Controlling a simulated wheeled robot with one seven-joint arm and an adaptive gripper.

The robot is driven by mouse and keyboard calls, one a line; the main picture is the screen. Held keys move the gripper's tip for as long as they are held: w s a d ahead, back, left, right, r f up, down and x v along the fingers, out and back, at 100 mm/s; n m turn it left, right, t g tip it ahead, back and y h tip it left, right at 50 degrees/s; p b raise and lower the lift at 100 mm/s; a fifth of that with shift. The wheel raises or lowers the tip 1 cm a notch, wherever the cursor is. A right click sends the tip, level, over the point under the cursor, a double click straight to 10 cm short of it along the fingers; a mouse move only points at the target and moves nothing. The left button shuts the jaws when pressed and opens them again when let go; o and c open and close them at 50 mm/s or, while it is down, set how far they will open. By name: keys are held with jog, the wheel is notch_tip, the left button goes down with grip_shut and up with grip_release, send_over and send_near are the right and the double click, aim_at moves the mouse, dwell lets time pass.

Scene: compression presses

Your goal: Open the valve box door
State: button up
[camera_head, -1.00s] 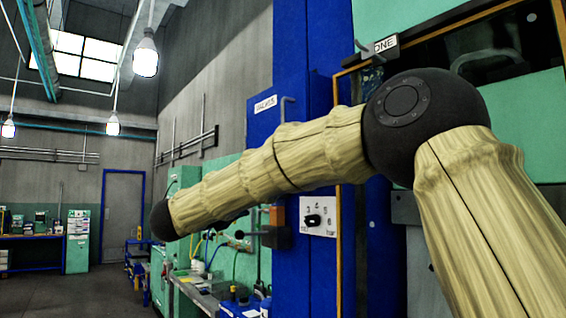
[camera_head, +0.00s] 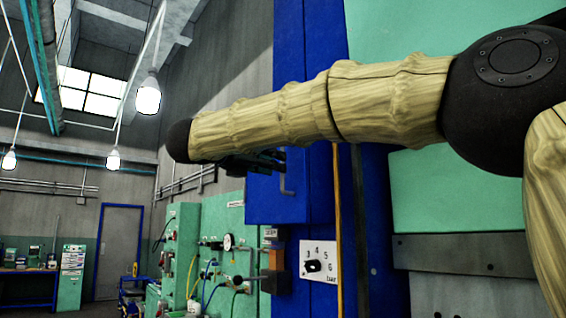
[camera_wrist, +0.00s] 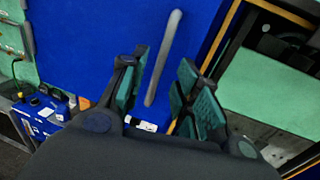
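The valve box is a blue box whose door (camera_head: 268,205) shows below my forearm in the head view. Its upper part and label are hidden by my arm. A grey bar handle (camera_head: 287,185) hangs on the door and is partly covered. In the wrist view the blue door (camera_wrist: 95,35) fills the middle, and the handle (camera_wrist: 164,58) runs at a slant between my two fingers. My gripper (camera_wrist: 162,70) is open, with a finger on each side of the handle and gaps to both. Whether the handle lies fully between the pads in depth, I cannot tell.
A pressure dial plate (camera_head: 318,262) sits below and right of the box. A green press panel (camera_head: 450,195) is at the right. A green bench with hoses and a gauge (camera_head: 229,242) stands left, beyond the box. The floor at far left is open.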

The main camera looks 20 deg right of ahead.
aim_at(282, 191)
jog(key=shift+p+x, duration=0.55)
jog(key=shift+x, duration=1.65)
jog(key=shift+c, duration=0.5)
grip_shut()
